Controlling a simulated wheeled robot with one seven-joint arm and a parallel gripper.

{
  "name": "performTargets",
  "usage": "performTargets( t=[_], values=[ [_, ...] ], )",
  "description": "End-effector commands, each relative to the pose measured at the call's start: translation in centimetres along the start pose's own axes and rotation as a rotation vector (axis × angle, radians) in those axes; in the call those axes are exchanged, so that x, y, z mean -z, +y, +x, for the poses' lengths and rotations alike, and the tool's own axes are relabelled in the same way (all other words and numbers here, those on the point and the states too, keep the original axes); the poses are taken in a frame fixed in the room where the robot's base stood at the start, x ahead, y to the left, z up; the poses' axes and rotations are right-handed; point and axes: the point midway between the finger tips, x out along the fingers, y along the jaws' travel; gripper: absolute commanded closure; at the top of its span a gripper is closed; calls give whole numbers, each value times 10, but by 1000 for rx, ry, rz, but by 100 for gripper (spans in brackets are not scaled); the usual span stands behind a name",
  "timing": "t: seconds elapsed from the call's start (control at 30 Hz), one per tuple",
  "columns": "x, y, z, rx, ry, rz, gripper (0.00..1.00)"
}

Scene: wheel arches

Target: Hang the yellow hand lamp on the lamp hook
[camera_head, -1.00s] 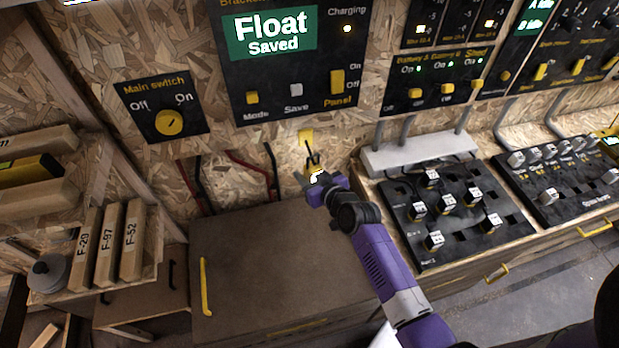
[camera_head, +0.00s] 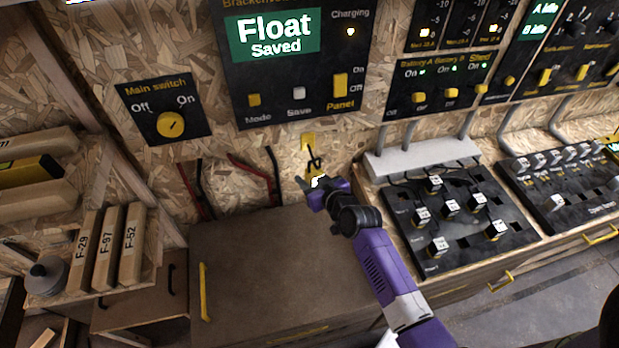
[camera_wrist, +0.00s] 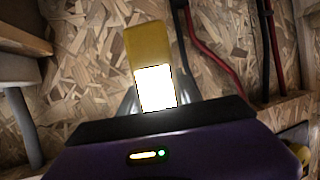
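The yellow hand lamp (camera_wrist: 146,48) stands between the two fingers of my gripper (camera_wrist: 156,96) in the wrist view, its lit white panel facing the camera. In the head view the lamp (camera_head: 314,171) is small and partly covered by my gripper (camera_head: 317,186). The lamp hook's yellow plate (camera_head: 308,141) is on the chipboard wall just above it. A dark loop (camera_head: 315,159) spans between plate and lamp; whether it sits over the hook is too small to tell. The fingers lie close to the lamp's sides, and I cannot tell whether they press on it.
Red and black cables (camera_head: 255,172) run down the wall left of the lamp. A brown cabinet (camera_head: 265,250) stands below. A grey raised box (camera_head: 425,157) and a black socket panel (camera_head: 462,235) lie to the right. A switch panel (camera_head: 300,70) is above.

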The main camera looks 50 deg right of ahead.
Motion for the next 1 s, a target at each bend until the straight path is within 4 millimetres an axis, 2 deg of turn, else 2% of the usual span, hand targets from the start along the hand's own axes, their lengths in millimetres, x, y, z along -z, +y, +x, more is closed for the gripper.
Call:
performTargets(
  t=[0.03,0.1,0.13,0.47,0.57,0.8,1.0],
  values=[
    [1,0,0,0,1,0,50],
    [1,0,0,0,1,0,37],
    [1,0,0,0,1,0,35],
    [-1,0,-2,0,-1,0,35],
    [-1,0,-10,0,0,0,35],
    [-2,-1,-47,1,0,-1,35],
    [-1,0,-71,0,1,-1,35]
  ],
)
